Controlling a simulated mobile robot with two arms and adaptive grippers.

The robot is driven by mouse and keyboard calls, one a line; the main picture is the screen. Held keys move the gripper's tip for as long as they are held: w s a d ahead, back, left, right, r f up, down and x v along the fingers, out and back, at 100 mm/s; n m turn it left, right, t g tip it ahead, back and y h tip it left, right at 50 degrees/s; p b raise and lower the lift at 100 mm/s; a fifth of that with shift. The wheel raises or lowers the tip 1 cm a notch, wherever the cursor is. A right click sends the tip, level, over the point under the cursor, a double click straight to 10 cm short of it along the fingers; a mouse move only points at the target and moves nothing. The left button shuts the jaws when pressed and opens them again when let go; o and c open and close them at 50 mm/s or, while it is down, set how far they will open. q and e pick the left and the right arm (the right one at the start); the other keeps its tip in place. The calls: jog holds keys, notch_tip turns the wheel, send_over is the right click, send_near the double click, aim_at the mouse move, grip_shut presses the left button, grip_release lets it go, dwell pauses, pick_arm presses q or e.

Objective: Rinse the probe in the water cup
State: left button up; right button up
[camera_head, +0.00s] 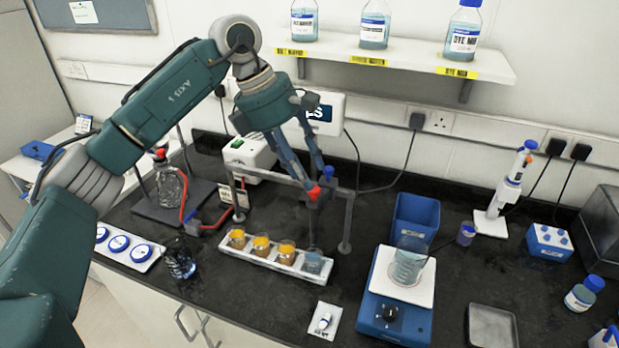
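A white rack (262,257) holds a row of small cups. Three have orange contents (262,244). The cup at its right end, with clear bluish-grey contents, looks like the water cup (314,263). My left gripper (314,188) points down above that end, beside a grey frame (346,222). Its fingers close around the top of a thin dark upright probe (311,222), by a red part. The probe reaches down to the water cup, and its lower tip is hidden there. My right gripper is out of view.
A blue-based balance (397,310) bearing a beaker (408,262) stands right of the rack. A blue bin (414,218) is behind it. A flask (169,188) and a dark glass beaker (180,262) stand left. A small white card (323,320) lies in front.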

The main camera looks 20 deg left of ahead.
pick_arm(q)
jog(key=v, duration=0.8)
jog(key=shift+r, duration=0.3)
jog(key=shift+s, duration=0.1)
